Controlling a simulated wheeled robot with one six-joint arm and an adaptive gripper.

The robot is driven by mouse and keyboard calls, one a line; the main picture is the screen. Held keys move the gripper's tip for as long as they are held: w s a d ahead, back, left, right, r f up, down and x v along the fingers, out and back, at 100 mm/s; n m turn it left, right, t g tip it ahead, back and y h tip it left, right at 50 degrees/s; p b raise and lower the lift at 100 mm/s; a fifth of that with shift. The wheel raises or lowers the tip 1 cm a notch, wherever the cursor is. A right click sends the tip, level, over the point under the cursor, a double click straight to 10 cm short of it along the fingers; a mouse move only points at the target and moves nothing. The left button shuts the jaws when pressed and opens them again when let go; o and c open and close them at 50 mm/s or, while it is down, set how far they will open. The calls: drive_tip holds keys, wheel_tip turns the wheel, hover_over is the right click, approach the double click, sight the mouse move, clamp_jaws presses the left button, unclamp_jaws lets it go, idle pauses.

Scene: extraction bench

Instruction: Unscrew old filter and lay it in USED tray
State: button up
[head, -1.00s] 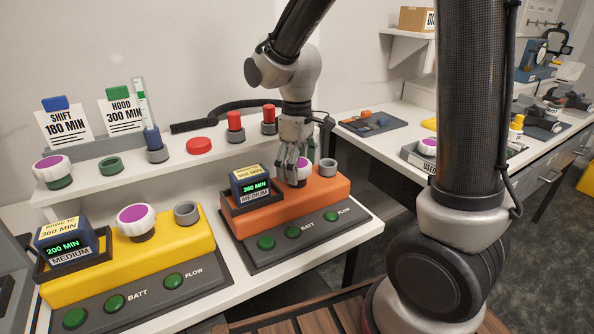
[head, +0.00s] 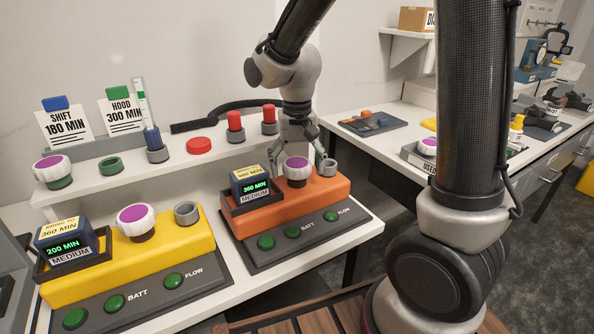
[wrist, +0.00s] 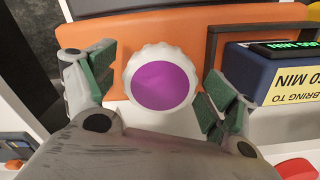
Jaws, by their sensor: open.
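A white ribbed filter with a purple top (head: 297,170) sits upright on the orange unit (head: 325,192). My gripper (head: 300,163) is open at this filter, its fingers spread to either side. In the wrist view the filter (wrist: 163,82) lies between the green-padded fingertips (wrist: 160,84), with a gap on both sides. A similar purple-topped filter (head: 137,220) sits on the yellow unit (head: 100,262). The USED tray (head: 420,162) is at the right, partly hidden behind my arm. A purple-topped filter (head: 428,146) shows in it.
A blue battery block (head: 250,187) stands in a holder left of the orange unit's filter. A grey ring (head: 328,167) is close on its right. Behind, a shelf holds red-topped pieces (head: 235,121), a red disc (head: 199,146) and another purple-topped filter (head: 53,169).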

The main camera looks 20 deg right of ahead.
drive_tip(key=m, duration=1)
drive_tip(key=shift+m, duration=0.3)
drive_tip(key=shift+c, duration=0.4)
drive_tip(key=c, duration=1.1)
drive_tip(key=n, duration=0.4)
